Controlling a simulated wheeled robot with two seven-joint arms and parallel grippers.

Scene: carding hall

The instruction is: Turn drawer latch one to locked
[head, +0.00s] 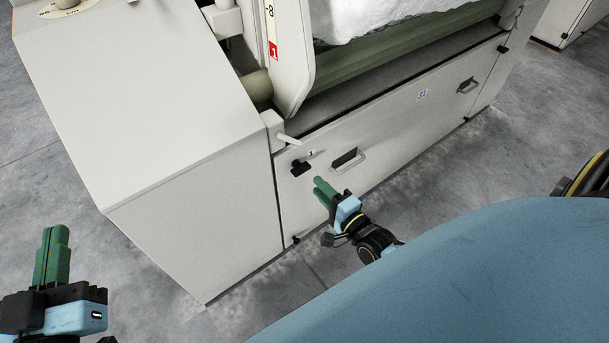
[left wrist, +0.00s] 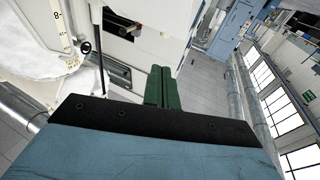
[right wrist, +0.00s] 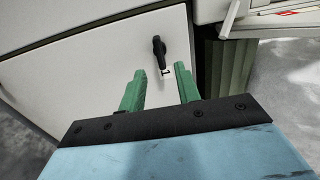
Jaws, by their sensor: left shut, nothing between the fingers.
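The drawer latch (head: 300,167) is a small black lever on the pale front panel, beside a small label marked 1 (head: 311,153). In the right wrist view the latch (right wrist: 159,50) lies ahead of the fingertips, with its lower end beside the label. My right gripper (head: 320,187) is just in front of the panel, below and right of the latch. Its two green fingers (right wrist: 160,80) are apart with nothing between them, and appear not to touch the latch. My left gripper (head: 54,232) is shut and empty, far left of the latch; its closed fingers show in the left wrist view (left wrist: 163,86).
A drawer pull (head: 347,158) is right of the latch, and another (head: 467,86) farther right. A short pale lever (head: 288,139) sticks out above the latch. The large pale cabinet (head: 195,190) stands left. Grey floor (head: 440,170) is clear in front.

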